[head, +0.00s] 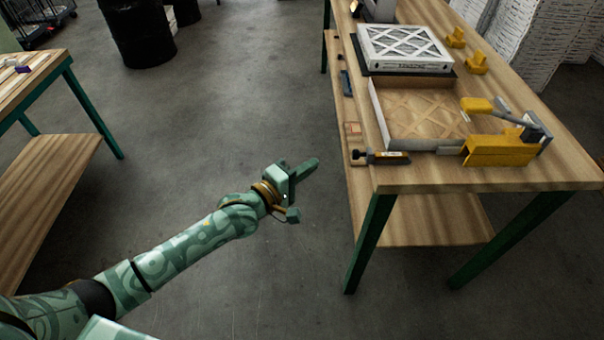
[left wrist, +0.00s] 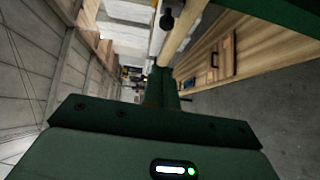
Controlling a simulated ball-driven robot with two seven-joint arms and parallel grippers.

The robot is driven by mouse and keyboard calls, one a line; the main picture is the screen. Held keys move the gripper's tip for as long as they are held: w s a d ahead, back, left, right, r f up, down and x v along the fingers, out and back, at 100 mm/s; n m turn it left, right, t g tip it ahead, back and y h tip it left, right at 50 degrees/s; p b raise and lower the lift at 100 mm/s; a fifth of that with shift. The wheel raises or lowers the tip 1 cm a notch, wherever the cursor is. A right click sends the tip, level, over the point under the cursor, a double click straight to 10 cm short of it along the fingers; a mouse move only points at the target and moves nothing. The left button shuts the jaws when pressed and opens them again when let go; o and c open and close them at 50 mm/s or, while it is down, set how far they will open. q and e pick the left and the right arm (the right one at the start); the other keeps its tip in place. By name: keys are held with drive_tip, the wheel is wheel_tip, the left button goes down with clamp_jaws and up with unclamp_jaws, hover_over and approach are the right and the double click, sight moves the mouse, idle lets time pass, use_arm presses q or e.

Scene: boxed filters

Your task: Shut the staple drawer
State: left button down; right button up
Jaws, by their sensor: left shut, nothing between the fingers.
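The workbench (head: 410,182) stands on the right of the head view. In the head view the side of the bench is seen steeply, and the drawer is not clear there. My left gripper (head: 312,165) is shut and empty, in the air over the floor, left of the bench and apart from it. It also shows in the left wrist view (left wrist: 160,92). My right gripper is not in view.
On the bench are a boxed filter (head: 405,47), an open cardboard box (head: 378,108), a yellow tool (head: 500,150) and a dark-handled tool (head: 382,157) by the near edge. A green-legged table (head: 92,110) stands at left. The floor between is clear.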

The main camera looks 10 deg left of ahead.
sight(378, 166)
use_arm(q)
drive_tip(key=w+d+b, duration=0.1)
drive_tip(key=w+d, duration=0.4)
drive_tip(key=d, duration=0.1)
drive_tip(key=shift+w+d+f+b, duration=0.15)
drive_tip(key=shift+d+f+b, duration=0.1)
drive_tip(key=shift+d+b, duration=0.15)
drive_tip(key=d, duration=0.3)
drive_tip(key=w+d, duration=0.1)
drive_tip(key=d, duration=0.2)
drive_tip(key=w+d+b, duration=0.1)
drive_tip(key=d, duration=0.2)
drive_tip(key=shift+w+d, duration=0.1)
drive_tip(key=shift+w, duration=0.1)
